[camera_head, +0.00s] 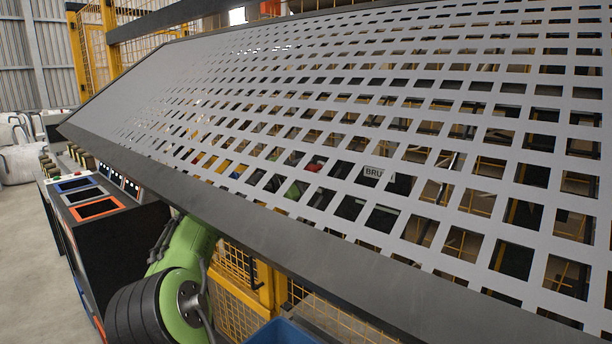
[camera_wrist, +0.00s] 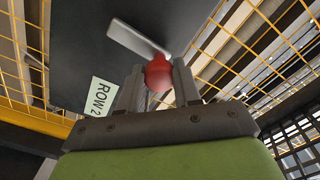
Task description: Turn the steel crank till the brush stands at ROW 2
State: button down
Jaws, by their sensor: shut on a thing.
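In the wrist view my gripper (camera_wrist: 158,70) is shut on the red knob (camera_wrist: 159,77) of the steel crank. The flat steel crank arm (camera_wrist: 138,38) runs from the knob toward the upper left, across a black panel (camera_wrist: 85,45). A pale label reading ROW 2 (camera_wrist: 101,97) shows left of my fingers. In the head view the red knob (camera_head: 315,163) shows only in bits through the holes of a grey perforated sheet. A sign beginning "BRU" (camera_head: 374,172) shows through the holes too. I cannot make out the brush or where it stands.
The large grey perforated sheet (camera_head: 260,212) slopes over my arm and hides most of the crank area. Yellow mesh fencing (camera_head: 235,305) stands below it, with a blue bin (camera_head: 280,333) at the bottom. A dark console (camera_head: 95,208) stands at left, beside open floor (camera_head: 25,260).

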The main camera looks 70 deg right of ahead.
jog(key=shift+s+r, duration=0.1)
jog(key=shift+r, duration=0.1)
jog(key=c, duration=0.8)
grip_release()
jog(key=shift+f, duration=0.1)
jog(key=v, duration=1.5)
jog(key=shift+w+a, duration=0.25)
jog(key=shift+a, duration=0.1)
